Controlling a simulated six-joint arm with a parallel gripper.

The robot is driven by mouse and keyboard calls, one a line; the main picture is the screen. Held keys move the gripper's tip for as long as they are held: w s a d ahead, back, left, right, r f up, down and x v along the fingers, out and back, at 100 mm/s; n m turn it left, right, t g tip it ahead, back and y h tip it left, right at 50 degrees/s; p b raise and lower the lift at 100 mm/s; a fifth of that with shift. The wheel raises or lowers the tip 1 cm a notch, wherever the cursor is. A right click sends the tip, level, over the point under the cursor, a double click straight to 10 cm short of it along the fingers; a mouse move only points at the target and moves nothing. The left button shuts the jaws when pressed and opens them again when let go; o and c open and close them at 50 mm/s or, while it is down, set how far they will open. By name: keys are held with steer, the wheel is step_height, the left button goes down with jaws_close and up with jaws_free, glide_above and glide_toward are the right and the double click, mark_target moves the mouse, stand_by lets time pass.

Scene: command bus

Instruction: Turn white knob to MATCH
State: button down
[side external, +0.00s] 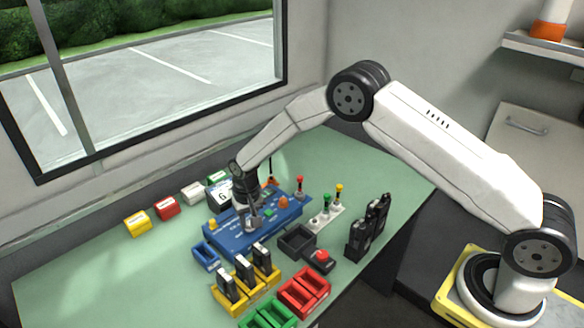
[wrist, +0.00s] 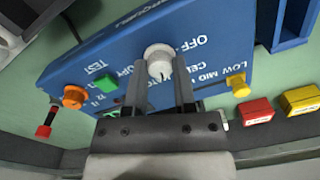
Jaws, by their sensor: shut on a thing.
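The white knob (wrist: 158,57) shows in the wrist view on a blue panel (wrist: 120,54). My gripper (wrist: 162,80) has its two dark fingers at the knob, one on each side, and is shut on it. White lettering on the panel includes OFF, TEST and LOW MID; other words are partly covered by the fingers, and I cannot read MATCH. In the side view my gripper (side external: 250,220) reaches down onto the blue panel (side external: 222,240), and the knob is hidden there. I cannot tell exactly where the knob points.
On the panel near my gripper are an orange knob (wrist: 74,97), a green button (wrist: 109,91) and a yellow knob (wrist: 238,86). Yellow holders (side external: 247,290), a red tray (side external: 305,292) and black radios (side external: 368,230) stand in front and right. The table's left front (side external: 90,285) is clear.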

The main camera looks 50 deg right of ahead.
steer(key=shift+m, duration=1.9)
steer(key=shift+c, duration=2.2)
jaws_free()
steer(key=shift+s+r, duration=0.1)
steer(key=shift+r, duration=3.8)
steer(key=shift+s+d+r, duration=0.1)
